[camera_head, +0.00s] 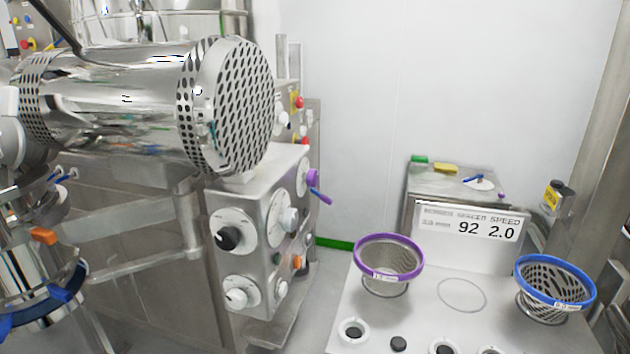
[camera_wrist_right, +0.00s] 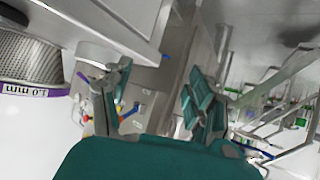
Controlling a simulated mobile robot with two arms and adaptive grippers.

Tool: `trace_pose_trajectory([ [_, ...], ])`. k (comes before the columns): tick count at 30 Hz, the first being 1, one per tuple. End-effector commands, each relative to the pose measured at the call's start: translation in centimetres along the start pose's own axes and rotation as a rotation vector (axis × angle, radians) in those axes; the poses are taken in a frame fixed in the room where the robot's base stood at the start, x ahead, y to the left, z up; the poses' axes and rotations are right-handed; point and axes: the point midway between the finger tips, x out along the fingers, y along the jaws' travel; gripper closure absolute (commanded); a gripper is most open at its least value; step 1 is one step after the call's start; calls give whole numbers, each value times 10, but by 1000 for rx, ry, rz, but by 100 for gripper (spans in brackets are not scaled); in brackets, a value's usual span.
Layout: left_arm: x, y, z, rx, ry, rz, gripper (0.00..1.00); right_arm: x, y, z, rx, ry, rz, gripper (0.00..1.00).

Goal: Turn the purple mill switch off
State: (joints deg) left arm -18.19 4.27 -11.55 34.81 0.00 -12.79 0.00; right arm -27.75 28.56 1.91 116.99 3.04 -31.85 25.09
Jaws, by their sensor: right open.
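The purple mill switch (camera_head: 313,179) is a round purple knob high on the right-hand face of the steel control box (camera_head: 245,235). A purple-blue lever reaches down and right from it. I cannot tell from its angle whether it is on or off. My right gripper (camera_wrist_right: 157,88) shows in the right wrist view with its two teal-padded fingers spread apart and nothing between them. Neither gripper shows in the head view. I cannot make out the purple switch for certain in the right wrist view.
A perforated steel drum (camera_head: 232,105) overhangs the control box. The box also carries a black knob (camera_head: 230,238) and several white dials.

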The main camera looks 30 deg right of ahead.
Motion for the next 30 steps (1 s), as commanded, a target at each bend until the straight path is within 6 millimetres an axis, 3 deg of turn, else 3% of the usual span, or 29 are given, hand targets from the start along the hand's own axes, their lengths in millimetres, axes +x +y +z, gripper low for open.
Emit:
trace_pose_trajectory([
  [8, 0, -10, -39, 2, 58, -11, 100, 9, 38, -58, 29, 222, -55, 41],
  [14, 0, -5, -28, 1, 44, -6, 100, 7, 71, -107, 46, 402, -136, 41],
  [17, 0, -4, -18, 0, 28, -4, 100, -1, 91, -142, 49, 515, -209, 41],
  [20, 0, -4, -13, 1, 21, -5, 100, -21, 114, -188, 44, 653, -326, 41],
  [24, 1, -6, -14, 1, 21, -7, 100, -64, 139, -249, 14, 814, -537, 41],
  [27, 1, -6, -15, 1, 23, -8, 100, -92, 147, -274, -8, 874, -658, 41],
  [30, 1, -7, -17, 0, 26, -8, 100, -110, 151, -287, -24, 904, -734, 41],
])
